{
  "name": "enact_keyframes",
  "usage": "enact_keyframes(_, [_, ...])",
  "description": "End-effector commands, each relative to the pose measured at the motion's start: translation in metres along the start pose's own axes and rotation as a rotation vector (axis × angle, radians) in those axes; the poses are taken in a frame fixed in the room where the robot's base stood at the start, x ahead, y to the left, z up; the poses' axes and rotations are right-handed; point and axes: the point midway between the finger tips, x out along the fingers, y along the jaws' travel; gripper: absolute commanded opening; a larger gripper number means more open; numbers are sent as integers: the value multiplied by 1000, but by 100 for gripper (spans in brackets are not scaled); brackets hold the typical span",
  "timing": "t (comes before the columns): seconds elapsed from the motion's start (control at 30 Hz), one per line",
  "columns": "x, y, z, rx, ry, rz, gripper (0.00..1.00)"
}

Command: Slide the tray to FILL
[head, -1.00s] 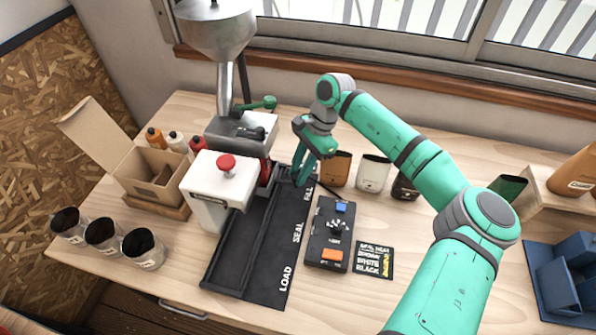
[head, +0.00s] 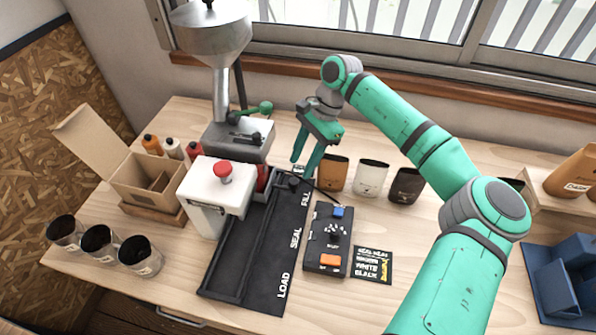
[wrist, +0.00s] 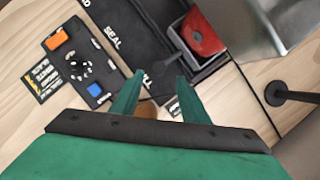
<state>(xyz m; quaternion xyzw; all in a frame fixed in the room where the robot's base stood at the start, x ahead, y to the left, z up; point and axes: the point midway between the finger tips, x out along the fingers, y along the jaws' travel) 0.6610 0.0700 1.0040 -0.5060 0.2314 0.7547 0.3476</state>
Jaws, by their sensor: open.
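The black tray sits at the FILL end of the dark track (head: 228,262), beneath the filler. It is mostly hidden in the head view but shows in the wrist view (wrist: 212,67). A red pouch stands in it, partly visible in the head view (head: 262,178) and clearer in the wrist view (wrist: 203,34). The tray's dark knob (head: 295,182) sticks out to the right, beside the FILL lettering. My gripper (head: 304,168) is open and empty, above and near the knob; its fingers also show in the wrist view (wrist: 160,78), apart from the tray.
The metal hopper filler (head: 240,135) and white sealer (head: 218,195) stand over the track. A control box (head: 328,240) and label card (head: 372,266) lie to its right. Brown (head: 333,174), white (head: 370,179) and black (head: 406,186) pouches stand behind them. Metal cups (head: 140,255) are at left.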

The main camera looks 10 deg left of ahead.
Motion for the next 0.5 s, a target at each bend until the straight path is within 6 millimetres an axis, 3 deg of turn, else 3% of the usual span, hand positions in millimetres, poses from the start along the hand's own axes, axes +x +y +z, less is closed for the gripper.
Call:
enact_keyframes(0.2, [-37,-1,0,0,1,-1,41])
enact_keyframes(0.5, [-54,-1,0,0,0,-2,41])
